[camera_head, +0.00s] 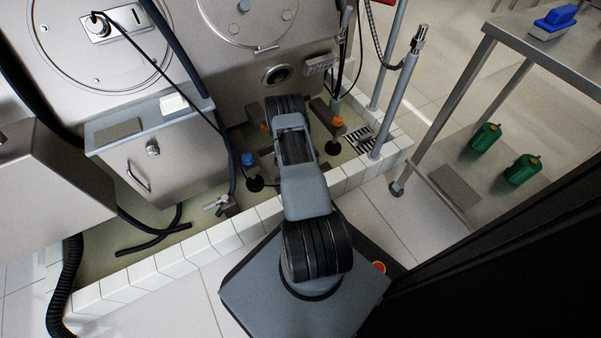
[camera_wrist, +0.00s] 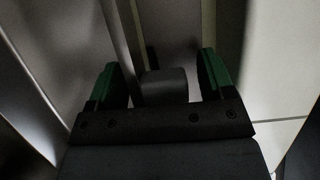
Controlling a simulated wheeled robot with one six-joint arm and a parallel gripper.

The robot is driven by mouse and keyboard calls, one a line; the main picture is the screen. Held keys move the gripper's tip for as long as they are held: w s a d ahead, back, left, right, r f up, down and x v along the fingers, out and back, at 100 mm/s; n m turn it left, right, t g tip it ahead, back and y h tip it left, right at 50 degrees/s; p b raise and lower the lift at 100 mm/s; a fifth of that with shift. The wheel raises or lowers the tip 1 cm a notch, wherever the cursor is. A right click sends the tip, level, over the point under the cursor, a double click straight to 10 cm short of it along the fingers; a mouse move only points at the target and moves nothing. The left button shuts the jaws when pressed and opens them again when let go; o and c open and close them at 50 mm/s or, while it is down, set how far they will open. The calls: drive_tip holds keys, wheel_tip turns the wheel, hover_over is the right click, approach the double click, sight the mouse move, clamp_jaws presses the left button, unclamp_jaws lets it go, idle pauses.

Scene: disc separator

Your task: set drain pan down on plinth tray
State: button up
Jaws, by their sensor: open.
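My gripper (camera_wrist: 161,76) shows in the wrist view with its two green-lined fingers apart. A dark grey rounded piece (camera_wrist: 164,90) lies between the fingers; I cannot tell whether it is part of the drain pan or whether either finger touches it. I cannot make out the drain pan for certain in either view. The plinth tray (camera_head: 173,264) is the white-tiled, low-walled basin with a greenish floor under the machine in the head view. My arm reaches over its front wall toward the machine. The arm hides the gripper and the spot beneath it in the head view.
A steel box (camera_head: 148,160) stands over the tray's left part. A blue-capped fitting (camera_head: 249,160), an orange-capped fitting (camera_head: 339,123) and a floor grate (camera_head: 358,139) lie around my arm. Black hoses run at left. A steel table (camera_head: 520,45) stands at right.

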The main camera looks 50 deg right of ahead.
drive_tip(key=w+a+r+m+t+p, duration=0.15)
drive_tip(key=a+r, duration=0.35)
drive_tip(key=r, duration=0.7)
drive_tip(key=w+a+r+m+p, duration=0.2)
drive_tip(key=a+r+m, duration=0.15)
drive_tip(key=r, duration=0.85)
drive_tip(key=w+a+r+m+p, duration=0.15)
drive_tip(key=a+r, duration=0.35)
drive_tip(key=r, duration=0.7)
drive_tip(key=s+a+r+m+t+y, duration=0.2)
drive_tip(key=s+a+r+m+y, duration=0.2)
drive_tip(key=s+a+r+m, duration=0.4)
drive_tip(key=s+a+r, duration=0.5)
drive_tip(key=a+r, duration=0.2)
drive_tip(key=a, duration=0.2)
drive_tip(key=shift+s+a+r, duration=0.35)
drive_tip(key=shift+r+t+p, duration=0.1)
drive_tip(key=shift+t+p, duration=0.15)
drive_tip(key=shift+p, duration=0.1)
